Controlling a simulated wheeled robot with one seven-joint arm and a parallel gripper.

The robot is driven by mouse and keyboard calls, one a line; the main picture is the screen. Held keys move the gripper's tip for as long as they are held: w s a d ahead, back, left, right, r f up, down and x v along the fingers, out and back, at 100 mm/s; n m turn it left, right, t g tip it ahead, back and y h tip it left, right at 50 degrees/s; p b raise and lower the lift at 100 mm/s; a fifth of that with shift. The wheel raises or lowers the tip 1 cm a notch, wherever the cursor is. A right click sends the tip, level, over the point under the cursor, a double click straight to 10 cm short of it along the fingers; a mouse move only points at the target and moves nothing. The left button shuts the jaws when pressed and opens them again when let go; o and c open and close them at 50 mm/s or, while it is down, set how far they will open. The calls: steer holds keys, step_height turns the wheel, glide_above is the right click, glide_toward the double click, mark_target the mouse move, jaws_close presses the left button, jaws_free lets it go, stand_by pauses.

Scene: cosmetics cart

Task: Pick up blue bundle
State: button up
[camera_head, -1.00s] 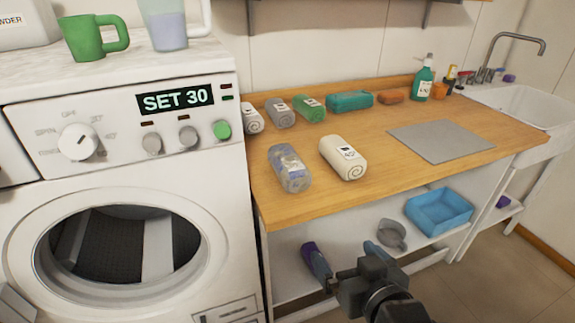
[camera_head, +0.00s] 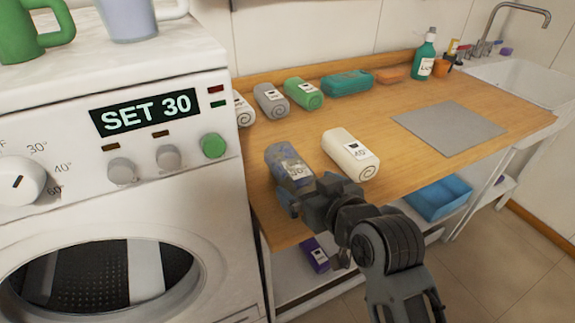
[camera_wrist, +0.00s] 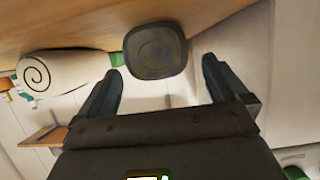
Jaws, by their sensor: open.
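The blue bundle (camera_head: 285,160) is a rolled grey-blue cloth with a white label, lying near the front left of the wooden counter. In the wrist view its round dark end (camera_wrist: 155,50) faces me, ahead of and between the two fingertips. My gripper (camera_head: 297,197) is at the bundle's near end, at the counter's front edge. In the wrist view my gripper (camera_wrist: 160,75) has its fingers apart with a gap between them. Part of the bundle's near end is hidden behind my gripper in the head view.
A white roll (camera_head: 350,153) lies close to the right of the bundle. Grey (camera_head: 270,101) and green (camera_head: 304,94) rolls lie behind. The washing machine (camera_head: 205,205) stands close on the left. A grey mat (camera_head: 449,129) lies on the counter's right part.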

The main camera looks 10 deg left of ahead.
mark_target(297, 175)
steer(key=x, duration=0.2)
steer(key=r+p+x, duration=0.1)
steer(key=x, duration=0.2)
steer(key=shift+w+f, duration=0.1)
steer(key=shift+w, duration=0.15)
steer(key=shift+w+a+f, duration=0.25)
steer(key=shift+w, duration=0.1)
steer(key=shift+c, duration=0.4)
steer(key=c, duration=0.9)
steer(key=shift+c, duration=0.4)
steer(key=shift+r, duration=0.15)
